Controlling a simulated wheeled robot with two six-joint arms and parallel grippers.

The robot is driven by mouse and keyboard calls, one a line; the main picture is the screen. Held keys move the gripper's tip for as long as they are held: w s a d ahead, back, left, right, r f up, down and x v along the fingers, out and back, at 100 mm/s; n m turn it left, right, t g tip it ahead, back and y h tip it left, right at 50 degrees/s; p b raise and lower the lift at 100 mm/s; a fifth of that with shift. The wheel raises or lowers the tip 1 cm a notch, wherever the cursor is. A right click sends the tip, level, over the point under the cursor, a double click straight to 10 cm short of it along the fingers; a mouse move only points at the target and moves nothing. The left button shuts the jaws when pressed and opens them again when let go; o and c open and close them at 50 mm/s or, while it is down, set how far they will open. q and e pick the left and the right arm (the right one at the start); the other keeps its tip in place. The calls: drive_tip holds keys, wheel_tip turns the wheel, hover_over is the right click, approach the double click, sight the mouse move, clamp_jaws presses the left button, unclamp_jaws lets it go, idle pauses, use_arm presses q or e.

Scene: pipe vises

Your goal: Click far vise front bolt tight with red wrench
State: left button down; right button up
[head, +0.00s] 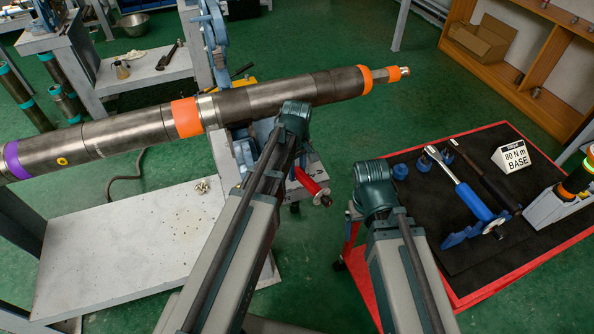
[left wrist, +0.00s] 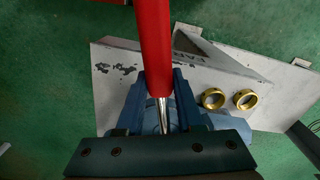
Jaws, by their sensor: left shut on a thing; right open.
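The red wrench (head: 308,181) shows in the head view just right of my left arm, below the pipe. In the left wrist view its red handle (left wrist: 153,45) runs from the top edge down to my left gripper (left wrist: 160,92), which is shut on it; a silver shaft shows between the fingers. My arm hides the left gripper in the head view. The blue far vise (head: 245,152) is partly hidden behind my arm and under the pipe. Its front bolt cannot be made out. My right gripper is hidden; only my right arm shows.
A long steel pipe (head: 248,100) with orange bands crosses above the vise. A red-rimmed cart (head: 494,285) at right holds a blue-handled wrench (head: 468,195) and an 80 N m sign (head: 511,157). In the left wrist view, two brass rings (left wrist: 213,99) lie on a grey plate.

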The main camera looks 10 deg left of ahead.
use_arm(q)
drive_tip(key=shift+s+a+m, duration=0.55)
drive_tip(key=shift+s+m, duration=0.05)
drive_tip(key=shift+m, duration=0.1)
idle(1.2)
drive_tip(key=shift+w+d+n, duration=0.75)
drive_tip(key=shift+w+n, duration=0.15)
drive_tip(key=shift+n, duration=0.1)
drive_tip(key=shift+r+p, duration=2.25)
